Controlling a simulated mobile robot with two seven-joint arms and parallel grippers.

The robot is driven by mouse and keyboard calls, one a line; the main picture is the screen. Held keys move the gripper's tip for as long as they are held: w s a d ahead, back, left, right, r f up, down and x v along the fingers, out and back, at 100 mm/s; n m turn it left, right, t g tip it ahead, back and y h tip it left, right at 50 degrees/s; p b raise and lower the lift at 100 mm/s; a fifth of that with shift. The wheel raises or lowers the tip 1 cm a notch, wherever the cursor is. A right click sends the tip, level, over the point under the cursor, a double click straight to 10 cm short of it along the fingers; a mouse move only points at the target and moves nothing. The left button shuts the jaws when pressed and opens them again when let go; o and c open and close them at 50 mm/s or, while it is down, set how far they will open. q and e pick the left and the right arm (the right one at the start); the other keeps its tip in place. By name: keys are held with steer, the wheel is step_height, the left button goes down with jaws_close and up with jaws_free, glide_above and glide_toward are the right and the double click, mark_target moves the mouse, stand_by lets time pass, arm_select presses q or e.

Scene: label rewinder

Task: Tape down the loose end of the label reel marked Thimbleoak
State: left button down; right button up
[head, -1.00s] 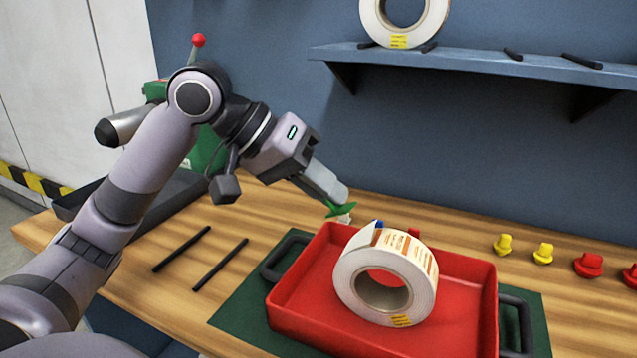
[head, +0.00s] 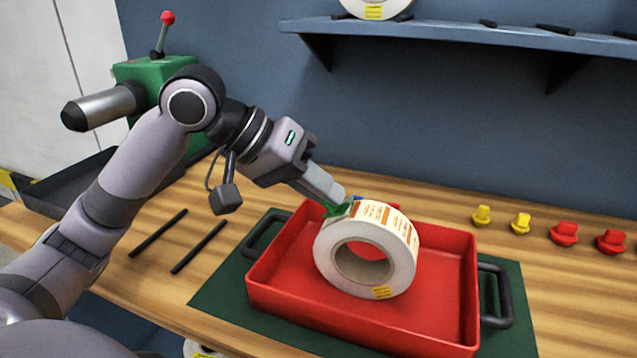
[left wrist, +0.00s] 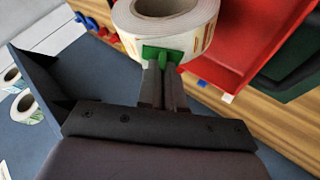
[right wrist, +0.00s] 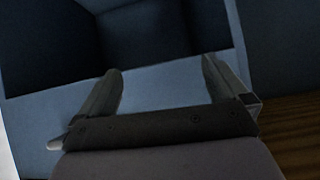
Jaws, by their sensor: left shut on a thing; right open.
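A white label reel (head: 340,243) with orange-printed labels stands upright in a red tray (head: 290,315). A yellow sticker is low on its face; its lettering is too small to read. My left gripper (head: 336,200) is shut on a green piece of tape (head: 338,210) at the reel's upper left rim. The left wrist view shows the green tape (left wrist: 160,54) against the reel's printed outer side; I cannot tell whether it is stuck. A blue bit (head: 357,198) shows behind the top of the reel. My right gripper (right wrist: 160,66) is open and empty in its wrist view.
The tray sits on a green mat (head: 222,295). Two black rods (head: 199,247) lie left of it. Yellow and red knobs (head: 564,232) line the right. A green machine (head: 140,72) stands back left. A shelf (head: 440,33) holds another reel (head: 375,8).

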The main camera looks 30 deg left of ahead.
arm_select(q)
steer(key=shift+d+f, duration=0.25)
steer(key=shift+f, duration=0.1)
stand_by(1.4)
